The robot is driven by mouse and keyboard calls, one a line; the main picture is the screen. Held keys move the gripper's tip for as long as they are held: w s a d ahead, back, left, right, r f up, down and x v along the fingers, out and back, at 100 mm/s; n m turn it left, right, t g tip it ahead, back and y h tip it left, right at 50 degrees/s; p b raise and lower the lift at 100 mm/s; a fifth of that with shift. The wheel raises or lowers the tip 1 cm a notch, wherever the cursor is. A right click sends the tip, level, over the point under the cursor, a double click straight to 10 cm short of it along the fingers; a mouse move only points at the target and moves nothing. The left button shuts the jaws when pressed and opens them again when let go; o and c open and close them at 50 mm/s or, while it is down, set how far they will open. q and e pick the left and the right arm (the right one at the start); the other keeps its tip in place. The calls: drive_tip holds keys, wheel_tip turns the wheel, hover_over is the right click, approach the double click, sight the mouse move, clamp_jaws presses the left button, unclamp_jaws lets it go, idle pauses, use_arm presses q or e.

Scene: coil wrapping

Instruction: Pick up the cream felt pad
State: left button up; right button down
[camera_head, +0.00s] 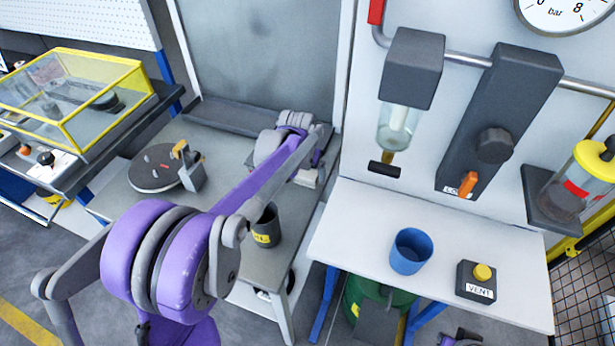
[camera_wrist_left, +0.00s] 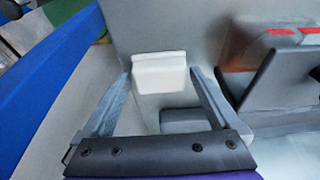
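The cream felt pad (camera_wrist_left: 160,77) shows in the left wrist view as a small pale block near the middle, standing against a grey surface. My left gripper (camera_wrist_left: 157,86) is open, with one finger on each side of the pad. A gap shows between the pad and each finger, and I cannot tell how deep the pad sits between the tips. In the head view my left gripper (camera_head: 312,172) is at the back right of the grey bench, partly hidden by its own wrist, and I cannot make out the pad there.
On the grey bench (camera_head: 125,202) are a dark round plate (camera_head: 154,168) and a dark cup (camera_head: 267,226). A red-marked grey block (camera_wrist_left: 280,75) is close to the right finger. The white table (camera_head: 350,225) holds a blue cup (camera_head: 409,252) and vent box (camera_head: 477,281).

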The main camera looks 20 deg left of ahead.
sight(307, 175)
use_arm(q)
drive_tip(key=c, duration=1.1)
wheel_tip(307, 175, up, 10)
drive_tip(key=shift+r+p, duration=0.1)
drive_tip(key=shift+p, duration=0.2)
drive_tip(key=o, duration=0.8)
drive_tip(key=c, duration=0.5)
